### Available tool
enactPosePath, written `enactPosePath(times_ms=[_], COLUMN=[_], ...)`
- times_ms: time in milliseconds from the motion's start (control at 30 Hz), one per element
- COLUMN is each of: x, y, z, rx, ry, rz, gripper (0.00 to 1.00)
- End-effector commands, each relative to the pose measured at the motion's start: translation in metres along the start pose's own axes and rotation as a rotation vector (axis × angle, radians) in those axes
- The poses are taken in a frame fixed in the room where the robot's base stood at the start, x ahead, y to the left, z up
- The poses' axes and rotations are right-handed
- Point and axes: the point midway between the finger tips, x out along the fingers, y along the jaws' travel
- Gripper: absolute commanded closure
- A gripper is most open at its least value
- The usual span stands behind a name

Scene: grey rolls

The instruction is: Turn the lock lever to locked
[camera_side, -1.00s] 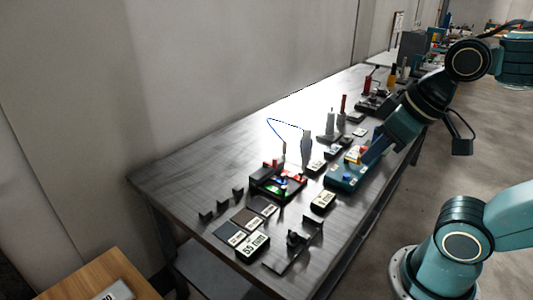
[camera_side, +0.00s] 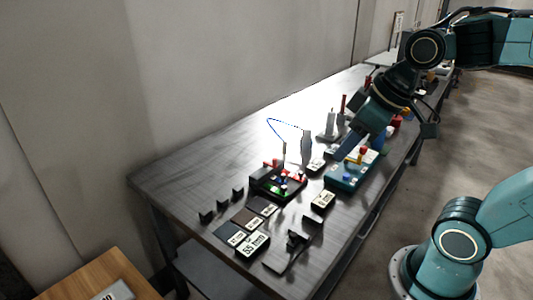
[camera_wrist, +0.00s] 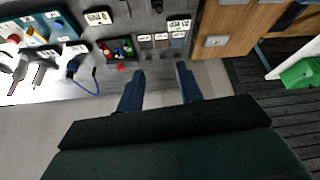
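The teal control box (camera_side: 348,177) stands near the front edge of the table, with red, yellow and blue parts on top. A yellow bar (camera_side: 354,160) lies across it and may be the lock lever; its angle and any lock marking are too small to read. In the wrist view the teal box (camera_wrist: 36,38) shows at the upper left. My gripper (camera_wrist: 160,78) is open, with its two blue fingers apart and nothing between them. In the side view it is above and behind the box, seemingly clear of it.
A black tray of coloured parts (camera_side: 262,190) and several label plates (camera_side: 323,200) sit nearer the camera. A grey upright tool (camera_side: 306,147) and a looped blue wire stand behind the tray. The back left of the table is bare.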

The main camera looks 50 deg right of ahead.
Motion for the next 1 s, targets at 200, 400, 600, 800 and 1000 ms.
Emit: enactPosePath(times_ms=[200, 400, 600, 800, 1000], x=[0.026, 0.053, 0.081, 0.111, 0.140], y=[0.014, 0.031, 0.052, 0.079, 0.108], z=[-0.032, -0.057, -0.077, -0.091, -0.099], rx=[-0.093, -0.168, -0.231, -0.277, -0.311], ry=[-0.014, -0.005, 0.026, 0.076, 0.150], rz=[-0.058, -0.122, -0.191, -0.258, -0.319], gripper=[0.64, 0.64, 0.64, 0.64, 0.64])
